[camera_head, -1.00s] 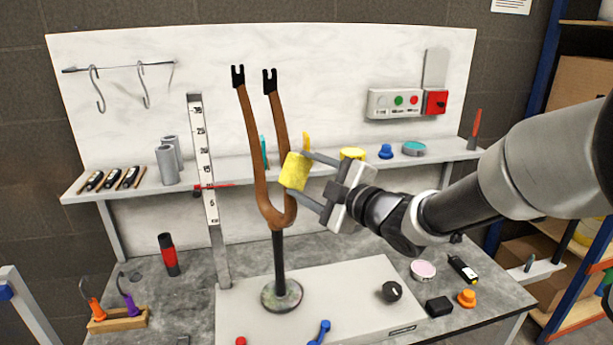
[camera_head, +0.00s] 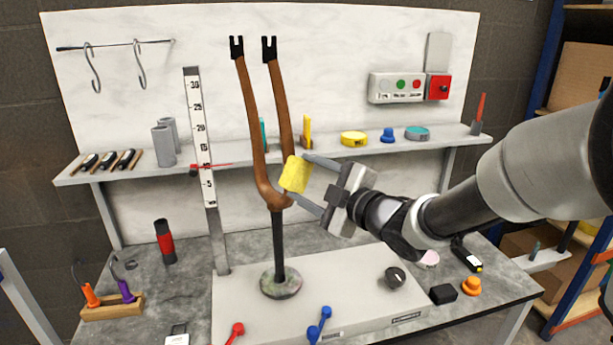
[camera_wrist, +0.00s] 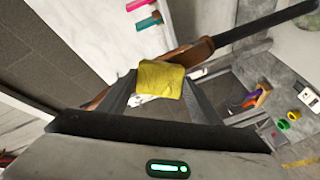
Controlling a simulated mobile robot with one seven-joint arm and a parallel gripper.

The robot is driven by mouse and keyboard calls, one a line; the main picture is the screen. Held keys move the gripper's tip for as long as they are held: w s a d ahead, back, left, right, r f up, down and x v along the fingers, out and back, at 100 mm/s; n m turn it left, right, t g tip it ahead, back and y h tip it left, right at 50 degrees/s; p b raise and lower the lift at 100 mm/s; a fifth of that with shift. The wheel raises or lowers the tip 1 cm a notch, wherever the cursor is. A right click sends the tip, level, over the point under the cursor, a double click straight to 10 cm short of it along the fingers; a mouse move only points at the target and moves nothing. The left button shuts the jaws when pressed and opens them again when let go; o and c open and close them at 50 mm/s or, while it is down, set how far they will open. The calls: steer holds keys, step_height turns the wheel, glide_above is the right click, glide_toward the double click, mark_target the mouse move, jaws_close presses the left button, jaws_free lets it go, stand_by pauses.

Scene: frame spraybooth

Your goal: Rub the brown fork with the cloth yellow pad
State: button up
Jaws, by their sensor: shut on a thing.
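The brown fork (camera_head: 253,128) stands upright on a dark post with a round base, its two prongs ending in black notched tips. My gripper (camera_head: 306,180) is shut on the yellow cloth pad (camera_head: 297,174). The pad is at the fork's right prong, low down near where the prongs join, and overlaps it in the head view; whether it touches I cannot tell. In the wrist view the yellow pad (camera_wrist: 160,79) sits between my fingertips, with the brown fork (camera_wrist: 190,53) just behind it, partly hidden by the pad and fingers.
A height scale (camera_head: 203,150) with a red pointer stands left of the fork. The white base plate (camera_head: 350,295) carries a black knob (camera_head: 395,277) and red and blue levers. A shelf (camera_head: 300,158) with several small items runs behind. A red-black tool (camera_head: 165,241) stands at left.

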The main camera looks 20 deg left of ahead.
steer(key=shift+f, duration=0.45)
steer(key=shift+d, duration=0.1)
steer(key=shift+w+f+p+v, duration=0.1)
steer(key=shift+w+p+v, duration=0.05)
steer(key=shift+v, duration=1.3)
steer(key=shift+w+f+p+v, duration=0.1)
steer(key=shift+p+v, duration=0.05)
steer(key=shift+v, duration=1.35)
steer(key=shift+d, duration=0.25)
steer(key=v, duration=0.2)
steer(key=shift+s+d, duration=0.15)
steer(key=shift+d, duration=0.25)
steer(key=shift+f, duration=0.1)
